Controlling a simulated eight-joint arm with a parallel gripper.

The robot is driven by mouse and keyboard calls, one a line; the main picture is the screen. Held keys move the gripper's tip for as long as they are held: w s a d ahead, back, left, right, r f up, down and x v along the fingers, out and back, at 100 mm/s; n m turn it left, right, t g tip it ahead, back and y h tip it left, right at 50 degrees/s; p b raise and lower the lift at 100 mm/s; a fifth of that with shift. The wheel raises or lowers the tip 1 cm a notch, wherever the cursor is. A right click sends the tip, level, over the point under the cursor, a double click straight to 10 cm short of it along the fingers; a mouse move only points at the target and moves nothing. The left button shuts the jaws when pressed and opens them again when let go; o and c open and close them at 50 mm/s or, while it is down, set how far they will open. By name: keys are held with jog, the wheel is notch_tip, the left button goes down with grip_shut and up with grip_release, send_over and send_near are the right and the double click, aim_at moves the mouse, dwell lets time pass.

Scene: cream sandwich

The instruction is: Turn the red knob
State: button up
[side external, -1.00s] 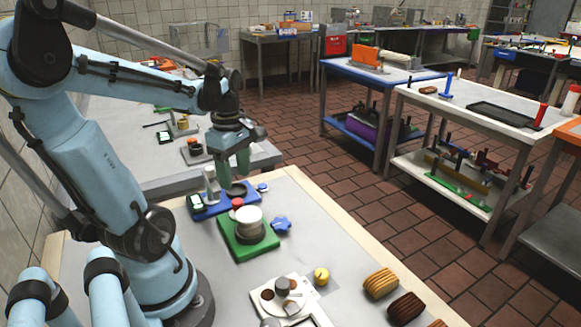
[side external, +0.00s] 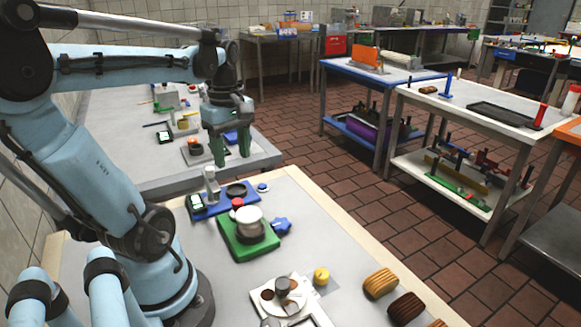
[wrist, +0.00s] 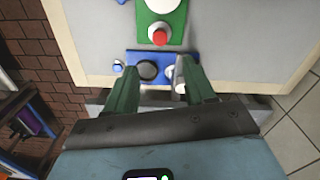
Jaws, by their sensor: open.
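The red knob (side external: 238,203) is a small round piece at the back edge of the green base (side external: 233,248), beside the white pot (side external: 248,215). The knob also shows in the wrist view (wrist: 159,36), at top centre beyond the fingertips. My gripper (side external: 232,160) is open and empty, with its green fingers pointing down. It hangs above and behind the blue board (side external: 221,206), clear of the knob. In the wrist view my gripper (wrist: 158,66) has its fingers on either side of the blue board's dark round plate (wrist: 148,70).
The blue board carries a grey upright fixture (side external: 211,186). A blue star-shaped knob (side external: 281,226) sits right of the green base. A white plate (side external: 279,296), a yellow piece (side external: 321,276) and brown ridged pieces (side external: 380,283) lie nearer the front. Bare tabletop lies between them.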

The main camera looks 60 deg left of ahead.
aim_at(237, 201)
jog(key=w+d+f+n+g+y, duration=0.1)
jog(key=w+d+g+y, duration=0.1)
jog(key=d+y, duration=0.25)
jog(key=shift+d+x, duration=0.1)
jog(key=shift+x, duration=2.9)
jog(key=shift+d+x, duration=0.15)
jog(key=shift+x, duration=2.85)
jog(key=shift+w+f, duration=0.1)
jog(key=shift+f, duration=0.05)
jog(key=shift+c, duration=0.4)
grip_shut()
jog(key=shift+t, duration=0.3)
